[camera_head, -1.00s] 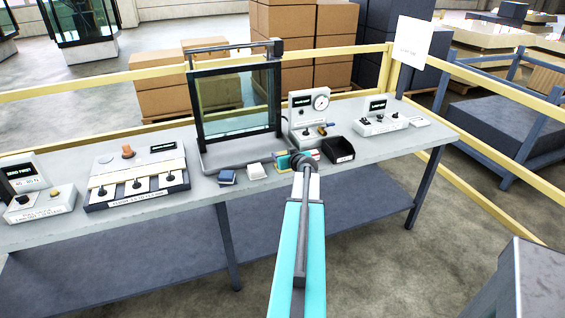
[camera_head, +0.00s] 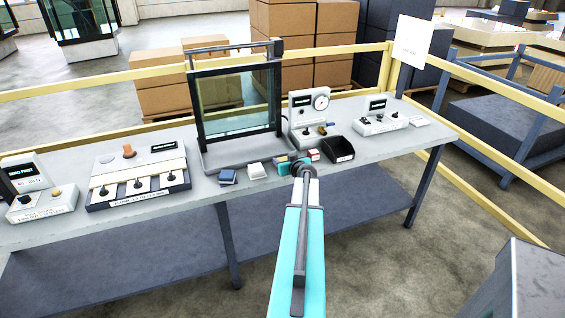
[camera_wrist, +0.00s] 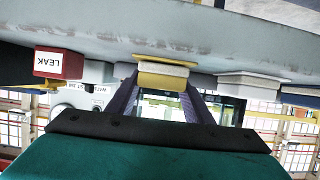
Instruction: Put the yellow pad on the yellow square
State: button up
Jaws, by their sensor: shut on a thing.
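In the wrist view, which is upside down, my gripper (camera_wrist: 163,82) is shut on the yellow pad (camera_wrist: 163,75), a small block with a cream band, held between the two dark fingers. The yellow square (camera_wrist: 165,57) shows as a thin flat yellow strip on the bench right against the pad's underside. I cannot tell whether pad and square touch. In the head view, my arm's end hides most of the gripper; a small patch of yellow shows just left of it, at the bench's front edge.
A red block marked LEAK (camera_wrist: 58,63) and a white pad (camera_wrist: 250,79) stand on either side of the held pad. On the bench (camera_head: 390,150) are a blue pad (camera_head: 227,177), a black tray (camera_head: 338,149), a framed glass panel (camera_head: 237,103) and a gauge box (camera_head: 305,108).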

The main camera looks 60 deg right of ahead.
jog(key=shift+f, duration=0.1)
jog(key=o, duration=1)
jog(key=shift+o, duration=0.2)
jog(key=shift+r, duration=0.2)
jog(key=shift+s+a, duration=0.1)
jog(key=shift+b+v, duration=0.35)
jog(key=shift+v, duration=1.15)
jog(key=b+v, duration=0.2)
jog(key=v, duration=0.6)
jog(key=shift+s+a+r, duration=0.2)
jog(key=shift+s, duration=0.05)
